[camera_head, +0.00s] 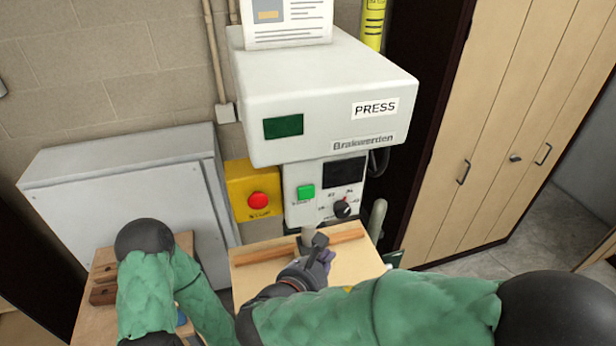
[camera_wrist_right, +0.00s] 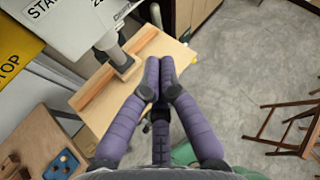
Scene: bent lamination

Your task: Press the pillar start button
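The grey-white press (camera_head: 320,90) stands at the middle, with a PRESS label on its head. That view shows part of a START label (camera_wrist_right: 45,8) at the top left; the green button is not visible there. My left gripper is out of view.
A yellow box with a red stop button (camera_head: 258,200) is left of the panel. A brown wooden strip (camera_head: 345,237) and grey ram are on the press table. A grey cabinet (camera_head: 120,185) stands left. A wooden chair (camera_wrist_right: 290,125) shows at right, with open floor around it.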

